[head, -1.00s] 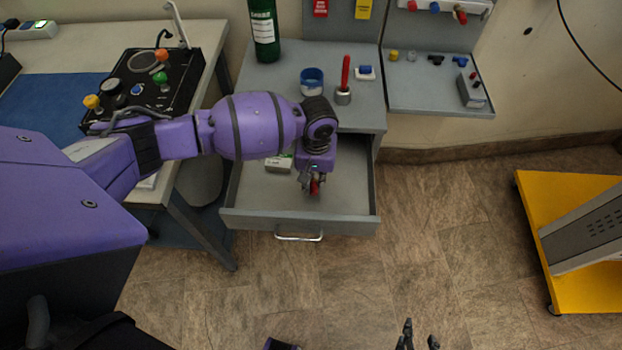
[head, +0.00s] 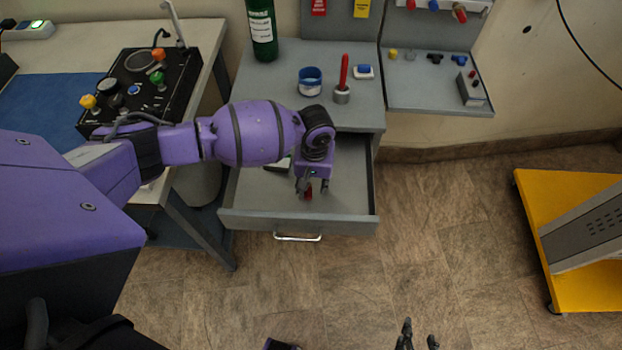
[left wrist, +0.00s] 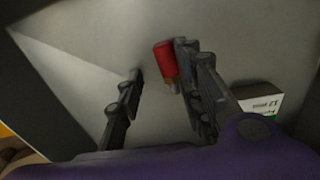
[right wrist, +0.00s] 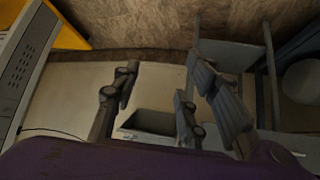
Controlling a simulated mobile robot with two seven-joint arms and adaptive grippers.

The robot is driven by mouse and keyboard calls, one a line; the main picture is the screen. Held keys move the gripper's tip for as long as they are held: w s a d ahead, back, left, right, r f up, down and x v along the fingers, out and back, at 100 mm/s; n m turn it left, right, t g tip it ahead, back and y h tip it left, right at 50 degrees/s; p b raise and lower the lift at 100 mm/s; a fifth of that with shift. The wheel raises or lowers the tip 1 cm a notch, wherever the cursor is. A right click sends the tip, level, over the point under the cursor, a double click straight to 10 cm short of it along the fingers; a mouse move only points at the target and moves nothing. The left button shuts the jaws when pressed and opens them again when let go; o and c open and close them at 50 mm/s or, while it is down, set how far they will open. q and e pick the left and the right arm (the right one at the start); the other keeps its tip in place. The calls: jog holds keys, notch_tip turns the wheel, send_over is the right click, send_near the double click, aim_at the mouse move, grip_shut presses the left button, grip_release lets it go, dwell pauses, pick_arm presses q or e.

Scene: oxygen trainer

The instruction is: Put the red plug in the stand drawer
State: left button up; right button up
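The red plug (head: 308,192) is in the open stand drawer (head: 345,222), close to the drawer floor. In the left wrist view the red plug (left wrist: 166,60) is beside the right-hand finger; I cannot tell whether they touch. My left gripper (head: 311,187) reaches down into the drawer with its fingers spread, and they also show apart in the left wrist view (left wrist: 158,60). My right gripper (head: 420,335) is open and empty at the bottom edge of the head view, far from the drawer.
A white-and-green box (left wrist: 262,102) lies in the drawer near the plug. The stand top (head: 270,85) holds a green cylinder (head: 262,30), a blue-rimmed cup (head: 310,80) and a red rod in a holder (head: 343,75). A yellow cart (head: 590,290) stands at right.

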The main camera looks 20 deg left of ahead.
pick_arm(q)
notch_tip(320, 180, up, 12)
jog(key=p, duration=0.1)
jog(key=shift+r+p, duration=0.15)
jog(key=shift+p, duration=0.2)
